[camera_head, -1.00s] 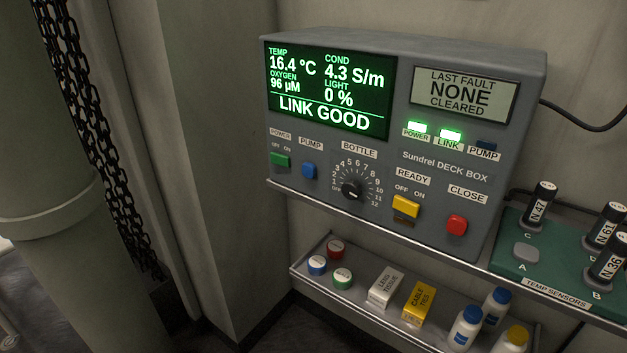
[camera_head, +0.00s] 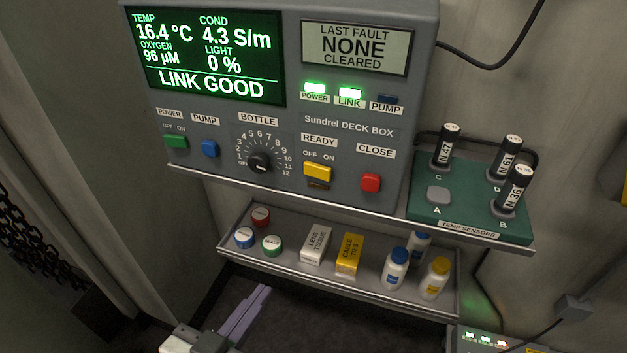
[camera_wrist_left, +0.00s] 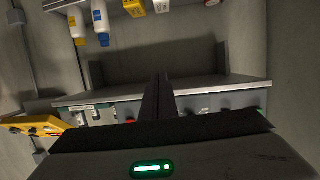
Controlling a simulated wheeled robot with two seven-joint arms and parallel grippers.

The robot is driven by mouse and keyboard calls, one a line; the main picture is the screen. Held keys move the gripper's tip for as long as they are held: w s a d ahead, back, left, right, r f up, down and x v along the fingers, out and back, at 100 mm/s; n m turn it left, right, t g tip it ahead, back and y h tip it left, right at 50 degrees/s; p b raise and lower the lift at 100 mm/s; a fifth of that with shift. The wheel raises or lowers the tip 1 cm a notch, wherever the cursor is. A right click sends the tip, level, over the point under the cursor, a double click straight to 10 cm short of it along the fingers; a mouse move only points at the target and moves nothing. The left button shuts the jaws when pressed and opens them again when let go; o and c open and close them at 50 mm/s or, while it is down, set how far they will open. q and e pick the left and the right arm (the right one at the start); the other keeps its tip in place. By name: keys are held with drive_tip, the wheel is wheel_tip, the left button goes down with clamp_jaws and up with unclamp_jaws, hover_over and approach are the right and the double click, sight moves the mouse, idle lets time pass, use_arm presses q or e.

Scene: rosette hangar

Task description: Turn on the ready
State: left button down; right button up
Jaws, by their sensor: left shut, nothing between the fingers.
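The deck box (camera_head: 350,126) is a grey panel on a ledge. Its yellow READY switch (camera_head: 318,171) sits under the OFF and ON labels, with a dark strip below it; I cannot tell which side it is set to. A red CLOSE button (camera_head: 370,183) is to its right. The green screen reads LINK GOOD, and the POWER and LINK lamps glow green while the PUMP lamp is dark. My left gripper (camera_head: 262,292) is shut and empty, low in front of the lower shelf, well below the switch. Its dark fingers (camera_wrist_left: 158,95) show together in the left wrist view. My right gripper is out of view.
The ledge (camera_head: 390,207) juts out below the panel. The lower shelf (camera_head: 340,286) holds caps, small boxes and bottles. A green sensor tray (camera_head: 470,208) with upright black sensors stands right of the panel. The BOTTLE dial (camera_head: 258,162) is left of READY.

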sight(323, 176)
use_arm(q)
wheel_tip(323, 176, up, 14)
drive_tip(key=d+m+t+h, duration=0.1)
drive_tip(key=d+t+h, duration=0.1)
drive_tip(key=shift+s+d, duration=0.4)
drive_tip(key=shift+w+p, duration=0.1)
drive_tip(key=shift+p, duration=0.2)
drive_tip(key=p+x, duration=0.2)
drive_tip(key=x, duration=1.2)
drive_tip(key=shift+r, duration=0.15)
